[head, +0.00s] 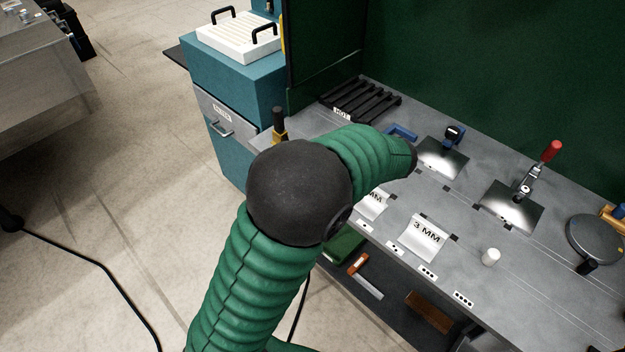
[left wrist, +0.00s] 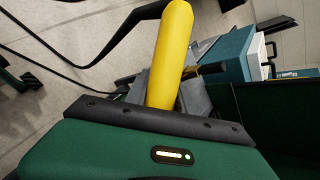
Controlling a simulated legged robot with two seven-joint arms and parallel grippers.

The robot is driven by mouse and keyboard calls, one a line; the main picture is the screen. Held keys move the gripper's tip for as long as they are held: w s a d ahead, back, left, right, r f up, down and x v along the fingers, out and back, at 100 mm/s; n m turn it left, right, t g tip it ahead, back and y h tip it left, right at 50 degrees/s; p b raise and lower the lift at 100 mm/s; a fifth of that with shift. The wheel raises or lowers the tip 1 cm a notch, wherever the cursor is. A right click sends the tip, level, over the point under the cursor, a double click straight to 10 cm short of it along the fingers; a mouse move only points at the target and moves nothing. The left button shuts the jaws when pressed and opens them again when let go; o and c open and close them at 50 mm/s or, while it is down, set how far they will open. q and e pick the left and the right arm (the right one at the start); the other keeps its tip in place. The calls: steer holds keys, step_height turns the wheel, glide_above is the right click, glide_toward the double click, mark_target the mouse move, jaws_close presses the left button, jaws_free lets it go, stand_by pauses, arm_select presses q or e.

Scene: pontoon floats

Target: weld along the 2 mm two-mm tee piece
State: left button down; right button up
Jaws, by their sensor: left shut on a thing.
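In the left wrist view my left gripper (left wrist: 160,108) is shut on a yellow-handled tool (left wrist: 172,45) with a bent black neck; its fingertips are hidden. In the head view my green-sleeved arm reaches over the bench and hides the gripper and tool. A shiny metal piece (head: 443,160) under a blue clamp (head: 454,136) lies just right of the arm's end. A second shiny piece (head: 508,208) sits under a red-handled clamp (head: 549,153). A card (head: 374,204) ending in "MM" is partly covered by my arm. I cannot tell the 2 mm tee for certain. My right gripper is out of view.
A black slatted rack (head: 362,98) marked HOT is at the back. A teal cabinet (head: 235,85) stands left. Cables cross the floor.

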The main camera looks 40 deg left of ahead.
arm_select(q)
steer(key=a+f+m+t+y+b, duration=0.1)
steer(key=a+m+t+b, duration=0.2)
steer(key=a+t+b, duration=0.15)
steer(key=w+d+r+m+t+b, duration=0.2)
steer(key=d+m+t+b, duration=0.2)
steer(key=t, duration=0.1)
steer(key=w+a+f+b, duration=0.2)
steer(key=w+f+b, duration=0.1)
steer(key=f+b, duration=0.1)
steer(key=shift+w+a+f+g, duration=0.15)
steer(key=shift+w+f+g, duration=0.1)
steer(key=shift+f+g, duration=0.2)
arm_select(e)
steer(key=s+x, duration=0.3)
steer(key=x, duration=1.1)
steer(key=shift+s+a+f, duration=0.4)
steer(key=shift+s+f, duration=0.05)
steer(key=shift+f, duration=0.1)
arm_select(q)
steer(key=shift+w+d, duration=0.1)
steer(key=shift+d, duration=0.15)
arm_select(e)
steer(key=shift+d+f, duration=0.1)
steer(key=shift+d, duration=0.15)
